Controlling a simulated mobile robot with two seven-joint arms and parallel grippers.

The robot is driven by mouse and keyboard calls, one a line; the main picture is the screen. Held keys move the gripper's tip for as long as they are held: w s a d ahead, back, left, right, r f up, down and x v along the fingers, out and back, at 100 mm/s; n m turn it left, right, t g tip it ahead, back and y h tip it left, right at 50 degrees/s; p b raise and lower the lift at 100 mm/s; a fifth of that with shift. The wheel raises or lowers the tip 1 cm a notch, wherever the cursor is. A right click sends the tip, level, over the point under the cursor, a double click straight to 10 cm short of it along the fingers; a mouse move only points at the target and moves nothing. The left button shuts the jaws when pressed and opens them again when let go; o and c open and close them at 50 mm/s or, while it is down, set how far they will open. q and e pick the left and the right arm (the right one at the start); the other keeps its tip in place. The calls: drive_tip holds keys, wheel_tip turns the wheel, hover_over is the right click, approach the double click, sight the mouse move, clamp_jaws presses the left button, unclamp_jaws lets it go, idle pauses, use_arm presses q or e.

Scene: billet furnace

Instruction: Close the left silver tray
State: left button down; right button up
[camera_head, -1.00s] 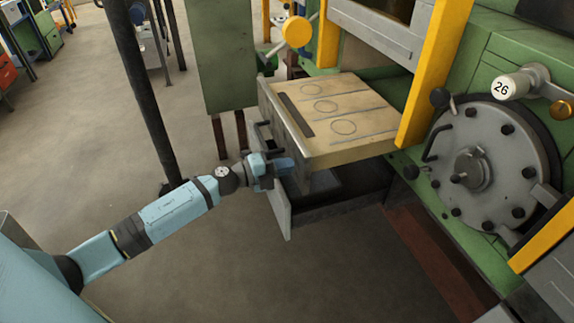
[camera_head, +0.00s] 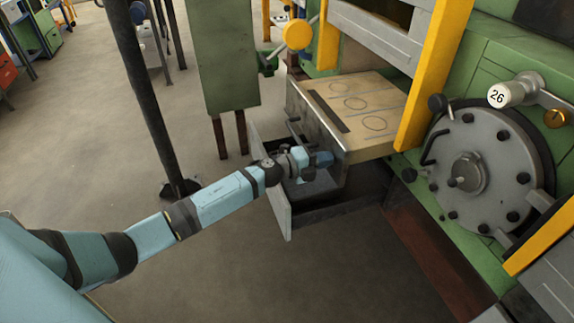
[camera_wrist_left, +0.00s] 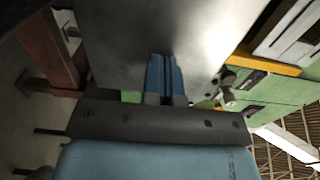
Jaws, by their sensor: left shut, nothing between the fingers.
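The upper silver tray stands partly out of the green furnace. It has a metal front panel (camera_head: 312,120) with a handle and a pale top (camera_head: 355,105) marked with circles. My left gripper (camera_head: 322,159) is shut and empty, its fingertips at the lower part of that front panel. In the left wrist view, the closed blue fingers (camera_wrist_left: 165,75) point at the grey panel (camera_wrist_left: 145,30), which fills the upper middle; whether they touch it I cannot tell. My right gripper is not in view.
A lower drawer with a grey front plate (camera_head: 272,185) stands open below the upper tray, under my left wrist. A dark post (camera_head: 150,100) stands left of the arm. A round grey hatch (camera_head: 480,170) is at the right. Floor at the lower middle is clear.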

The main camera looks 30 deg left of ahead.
sight(384, 143)
use_arm(q)
drive_tip(key=b+x, duration=0.3)
drive_tip(key=x, duration=1.5)
drive_tip(key=shift+w+f+b, duration=0.1)
drive_tip(key=shift+b, duration=0.3)
drive_tip(key=shift+w+d, duration=0.3)
drive_tip(key=shift+w+r, duration=0.1)
drive_tip(key=shift+r, duration=0.25)
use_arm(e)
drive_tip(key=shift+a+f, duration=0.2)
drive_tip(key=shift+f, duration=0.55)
use_arm(q)
drive_tip(key=shift+r, duration=0.1)
